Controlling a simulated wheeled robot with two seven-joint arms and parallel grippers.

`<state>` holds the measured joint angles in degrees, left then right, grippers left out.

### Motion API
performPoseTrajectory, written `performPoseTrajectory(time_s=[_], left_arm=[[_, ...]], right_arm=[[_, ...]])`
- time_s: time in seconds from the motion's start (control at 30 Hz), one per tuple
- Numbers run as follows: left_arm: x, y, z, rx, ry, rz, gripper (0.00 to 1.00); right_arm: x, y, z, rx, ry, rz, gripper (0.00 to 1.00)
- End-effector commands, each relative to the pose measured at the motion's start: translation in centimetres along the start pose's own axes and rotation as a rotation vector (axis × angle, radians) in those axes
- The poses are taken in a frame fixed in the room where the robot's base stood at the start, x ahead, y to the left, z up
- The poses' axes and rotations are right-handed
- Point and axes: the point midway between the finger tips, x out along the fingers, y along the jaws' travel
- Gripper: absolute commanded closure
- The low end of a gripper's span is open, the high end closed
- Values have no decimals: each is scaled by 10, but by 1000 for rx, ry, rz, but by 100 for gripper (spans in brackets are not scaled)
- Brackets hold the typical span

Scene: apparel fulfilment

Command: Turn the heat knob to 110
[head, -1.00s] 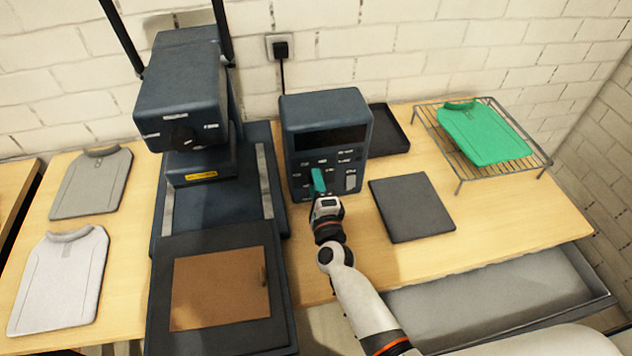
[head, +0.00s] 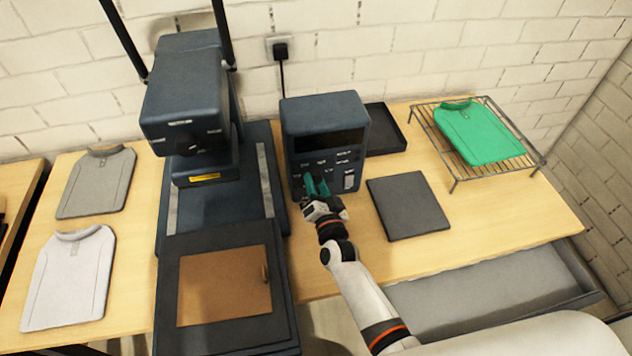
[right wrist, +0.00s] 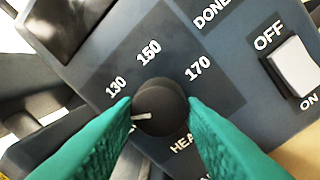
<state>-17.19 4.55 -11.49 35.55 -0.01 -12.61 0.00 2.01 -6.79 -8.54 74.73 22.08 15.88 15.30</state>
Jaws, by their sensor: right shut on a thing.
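The heat knob (right wrist: 165,107) is a dark round dial on the blue control box (head: 328,125). In the right wrist view its white pointer mark points left, below the 130 label (right wrist: 115,85). The labels 150 and 170 run clockwise from there. I see no 110 label; the left green finger covers part of the panel on that side. My right gripper (head: 316,184) is at the lower front of the box, its green fingers on both sides of the knob and shut on it. My left gripper is not in view.
A white OFF/ON switch (right wrist: 294,67) sits right of the knob. The heat press (head: 186,105) stands left of the box. A dark flat pad (head: 408,205) lies right, near a wire rack (head: 452,183) with a green shirt (head: 480,132). Grey and white shirts lie left.

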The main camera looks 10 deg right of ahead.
Motion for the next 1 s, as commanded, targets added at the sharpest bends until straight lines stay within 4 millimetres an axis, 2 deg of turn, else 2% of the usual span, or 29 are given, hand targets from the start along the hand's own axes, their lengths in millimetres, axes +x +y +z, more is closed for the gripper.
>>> performPoseTrajectory(time_s=[0.5, 1.0], left_arm=[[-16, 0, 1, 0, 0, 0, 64], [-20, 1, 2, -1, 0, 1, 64]], right_arm=[[0, 0, 0, -424, 27, -6, 86], [0, -1, 0, -572, 36, -7, 86]])
